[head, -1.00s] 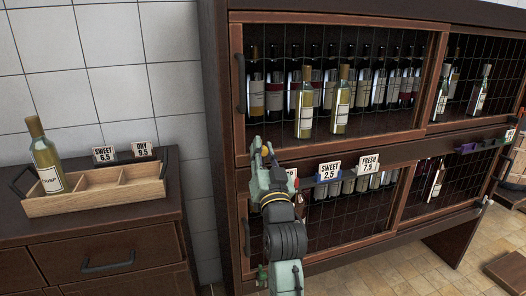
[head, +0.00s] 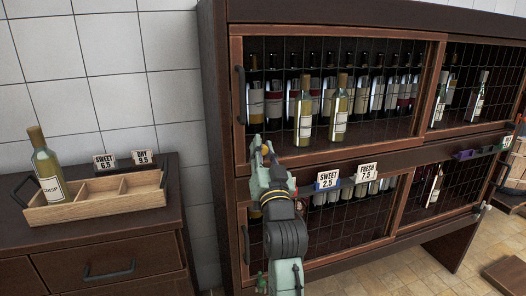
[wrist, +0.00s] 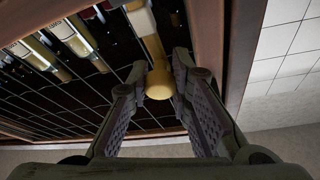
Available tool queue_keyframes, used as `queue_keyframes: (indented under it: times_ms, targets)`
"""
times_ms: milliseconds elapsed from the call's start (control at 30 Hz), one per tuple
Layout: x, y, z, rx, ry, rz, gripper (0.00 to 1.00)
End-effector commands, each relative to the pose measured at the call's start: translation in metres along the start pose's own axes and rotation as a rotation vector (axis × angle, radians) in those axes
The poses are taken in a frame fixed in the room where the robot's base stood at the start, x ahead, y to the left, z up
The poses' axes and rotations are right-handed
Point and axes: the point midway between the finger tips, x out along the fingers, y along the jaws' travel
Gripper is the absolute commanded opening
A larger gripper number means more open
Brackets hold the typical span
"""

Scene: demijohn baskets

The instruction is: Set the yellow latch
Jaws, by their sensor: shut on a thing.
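My gripper (head: 262,150) is in front of the left end of the dark wooden cabinet, near the lower part of its upper door. In the wrist view my gripper (wrist: 160,70) has its fingertips on either side of a rounded yellow piece (wrist: 159,86). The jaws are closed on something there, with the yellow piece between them. A yellow stem and a white part run up from this piece. I cannot tell whether it is the yellow latch or part of a bottle. No thing that is clearly a latch shows in the head view; my gripper hides part of the cabinet front.
The cabinet's upper mesh door (head: 342,88) has several bottles behind it. Price tags reading SWEET (head: 327,181) and FRESH (head: 366,173) stand on the ledge between the doors. A wooden tray (head: 95,207) with a bottle (head: 47,168) stands on the left chest.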

Motion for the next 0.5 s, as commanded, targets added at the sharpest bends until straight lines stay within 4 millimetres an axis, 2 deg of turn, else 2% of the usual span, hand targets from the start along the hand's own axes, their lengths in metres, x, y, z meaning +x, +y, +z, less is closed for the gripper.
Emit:
queue_keyframes:
  times_ms: [33, 333, 500]
  targets:
    - [0.0007, -0.0042, -0.0047, -0.002, 0.011, -0.008, 0.21]
    - [0.0004, -0.0029, -0.0033, -0.001, 0.008, -0.006, 0.41]
    - [0.0003, -0.0023, -0.0026, -0.001, 0.006, -0.005, 0.41]
